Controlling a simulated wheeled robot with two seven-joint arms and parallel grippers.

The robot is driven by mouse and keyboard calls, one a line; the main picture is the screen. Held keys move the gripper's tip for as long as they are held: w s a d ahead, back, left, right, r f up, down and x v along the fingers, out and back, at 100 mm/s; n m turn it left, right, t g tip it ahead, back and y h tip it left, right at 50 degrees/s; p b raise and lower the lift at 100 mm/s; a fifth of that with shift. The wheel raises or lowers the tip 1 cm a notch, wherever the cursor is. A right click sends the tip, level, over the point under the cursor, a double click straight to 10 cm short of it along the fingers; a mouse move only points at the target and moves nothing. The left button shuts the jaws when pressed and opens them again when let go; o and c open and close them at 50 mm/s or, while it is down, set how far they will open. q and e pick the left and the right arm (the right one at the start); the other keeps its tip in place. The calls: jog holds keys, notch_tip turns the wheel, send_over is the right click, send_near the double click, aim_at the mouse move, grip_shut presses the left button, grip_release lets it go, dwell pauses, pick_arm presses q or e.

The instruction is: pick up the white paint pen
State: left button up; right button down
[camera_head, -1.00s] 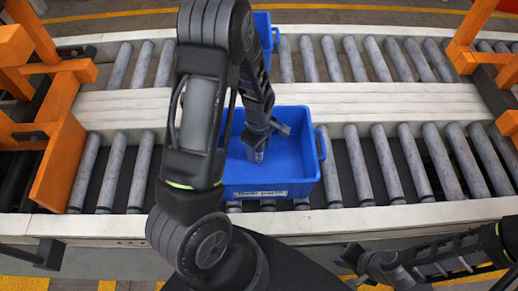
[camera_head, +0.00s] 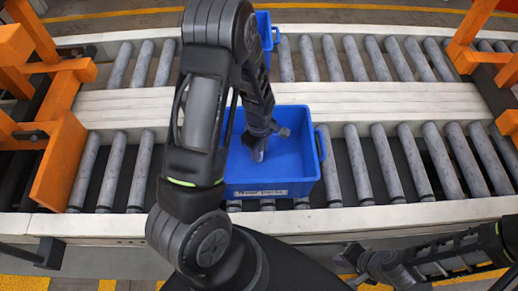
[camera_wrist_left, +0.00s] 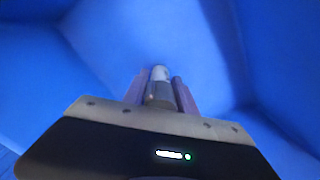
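My left gripper (camera_head: 258,152) points down inside the blue tote (camera_head: 300,155) on the near roller conveyor. In the left wrist view, my left gripper's two pale fingers (camera_wrist_left: 160,92) stand close on both sides of a small upright piece with a white top and a grey lower part. This looks like the white paint pen (camera_wrist_left: 160,73), and the fingers appear shut on it. Its lower part is hidden. In the head view, the arm and gripper cover most of it. My right gripper (camera_head: 362,268) is at the lower right, away from the tote; its fingers are too small to judge.
The tote's blue walls surround my left gripper, and a label (camera_head: 262,193) is on its front. A second blue tote (camera_head: 265,35) stands on the far conveyor behind my arm. Orange frames (camera_head: 60,160) stand at left and right. The rollers (camera_head: 400,160) right of the tote are clear.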

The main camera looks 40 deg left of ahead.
pick_arm(q)
grip_shut()
dwell(0.3)
notch_tip(320, 180, up, 10)
jog(key=shift+r, duration=0.1)
dwell(0.4)
